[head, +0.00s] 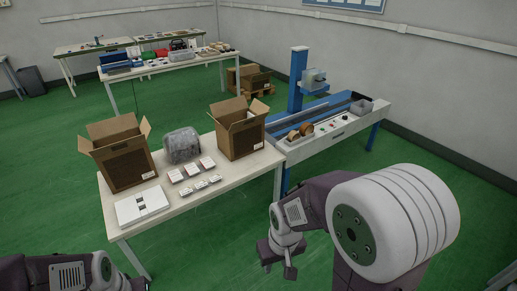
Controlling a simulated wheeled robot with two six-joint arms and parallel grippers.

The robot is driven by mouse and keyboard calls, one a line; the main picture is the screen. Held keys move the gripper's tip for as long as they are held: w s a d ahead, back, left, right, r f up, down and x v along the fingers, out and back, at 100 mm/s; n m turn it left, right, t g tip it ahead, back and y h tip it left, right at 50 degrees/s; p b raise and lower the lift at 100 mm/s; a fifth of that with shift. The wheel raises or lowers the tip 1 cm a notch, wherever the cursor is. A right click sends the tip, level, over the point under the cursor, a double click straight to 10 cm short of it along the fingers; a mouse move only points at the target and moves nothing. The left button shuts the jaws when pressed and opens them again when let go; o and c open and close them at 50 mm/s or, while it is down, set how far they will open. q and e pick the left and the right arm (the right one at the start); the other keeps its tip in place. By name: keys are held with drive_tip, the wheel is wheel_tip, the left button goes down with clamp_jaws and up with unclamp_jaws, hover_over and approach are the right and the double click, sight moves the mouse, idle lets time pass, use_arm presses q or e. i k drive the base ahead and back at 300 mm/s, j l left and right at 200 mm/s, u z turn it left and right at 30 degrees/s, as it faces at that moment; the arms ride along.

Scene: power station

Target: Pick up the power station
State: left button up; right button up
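The power station, which I take to be the grey rounded box (182,146), stands on the white table (212,204) between two open cardboard boxes, behind several small white packs. Nothing is holding it. My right gripper (277,261) is in front of the table, below and to the right of the grey box, well apart from it. Its fingers are spread and nothing shows between them. Of my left arm only links show at the bottom left; its gripper is out of view.
Open cardboard boxes stand left (122,165) and right (240,139) of the grey box. Small white packs (193,170) and a flat white item (142,205) lie nearer. A blue machine bench (335,125) adjoins the table at right. Green floor (215,255) in front is clear.

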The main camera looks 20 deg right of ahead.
sight(181, 144)
drive_tip(key=i+z, duration=0.1)
drive_tip(key=i, duration=0.55)
drive_tip(key=i+z, duration=0.1)
drive_tip(key=i, duration=0.55)
drive_tip(key=i+z, duration=0.15)
drive_tip(key=i, duration=0.5)
drive_tip(key=i+j+z, duration=0.1)
drive_tip(key=i, duration=0.55)
drive_tip(key=i+j+z, duration=0.1)
drive_tip(key=i+j, duration=0.2)
drive_tip(key=i, duration=0.3)
